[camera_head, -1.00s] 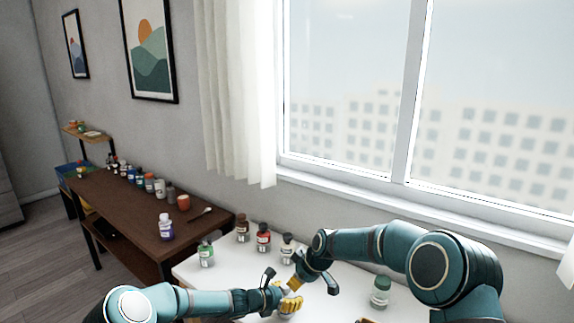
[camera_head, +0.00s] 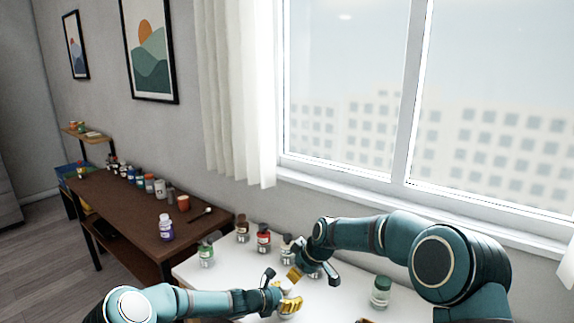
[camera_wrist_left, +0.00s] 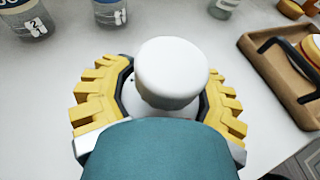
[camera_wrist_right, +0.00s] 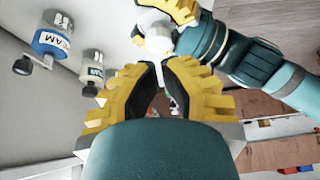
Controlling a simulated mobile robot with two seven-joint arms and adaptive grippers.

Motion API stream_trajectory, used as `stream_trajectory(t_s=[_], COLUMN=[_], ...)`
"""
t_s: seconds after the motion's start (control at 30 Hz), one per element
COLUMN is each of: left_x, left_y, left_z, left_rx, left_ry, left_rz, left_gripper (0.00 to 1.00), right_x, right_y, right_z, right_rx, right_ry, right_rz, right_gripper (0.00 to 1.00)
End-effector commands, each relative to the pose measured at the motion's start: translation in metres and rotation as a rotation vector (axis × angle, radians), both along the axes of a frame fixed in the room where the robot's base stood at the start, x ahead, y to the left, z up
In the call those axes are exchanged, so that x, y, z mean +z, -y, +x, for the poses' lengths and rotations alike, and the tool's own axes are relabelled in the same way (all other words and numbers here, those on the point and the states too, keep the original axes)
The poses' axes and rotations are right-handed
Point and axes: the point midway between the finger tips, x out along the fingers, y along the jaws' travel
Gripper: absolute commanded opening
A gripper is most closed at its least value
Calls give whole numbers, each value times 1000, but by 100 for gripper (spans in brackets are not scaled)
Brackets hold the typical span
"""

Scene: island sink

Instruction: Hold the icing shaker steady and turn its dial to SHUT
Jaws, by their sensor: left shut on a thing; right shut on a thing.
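The icing shaker, with a plain white round cap (camera_wrist_left: 172,75), stands between the yellow fingers of my left gripper (camera_head: 290,303) in the left wrist view. My left gripper is shut on its body, and the dial markings cannot be read. My right gripper (camera_head: 294,273) is above my left one, with a gap between them. In the right wrist view its fingertips (camera_wrist_right: 158,68) are close together, and what is between them cannot be made out. The white shaker (camera_wrist_right: 155,42) shows beyond those tips, and no right finger covers the cap in the left wrist view.
Several bottles stand along the white counter's back, among them a green one (camera_head: 207,256) and a red one (camera_head: 263,241). A green-capped jar (camera_head: 381,292) is at right. A brown tray (camera_wrist_left: 262,62) lies right of the shaker. A dark table (camera_head: 130,205) stands left.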

Motion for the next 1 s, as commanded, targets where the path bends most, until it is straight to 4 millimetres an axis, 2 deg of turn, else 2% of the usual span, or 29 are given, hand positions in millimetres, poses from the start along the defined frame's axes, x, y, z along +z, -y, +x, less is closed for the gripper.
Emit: stream_trajectory(t_s=[0.3, 0.5, 0.7, 1.0], left_x=[0, 0, 0, 0], left_y=[0, 0, 0, 0], left_z=[0, 0, 0, 0], left_rx=[0, 0, 0, 0], left_ry=[1, 1, 0, 0], left_rz=[-1, -1, 0, 0], left_gripper=[14, 14, 14, 14], right_x=[-39, -56, -63, -63], right_y=[1, 0, 0, 0], right_z=[-1, -1, -1, -1], right_rx=[-2, 0, 0, -1], right_ry=[-4, -2, -1, 0], right_rz=[0, 0, 1, 0], right_gripper=[0, 0, 0, 0])
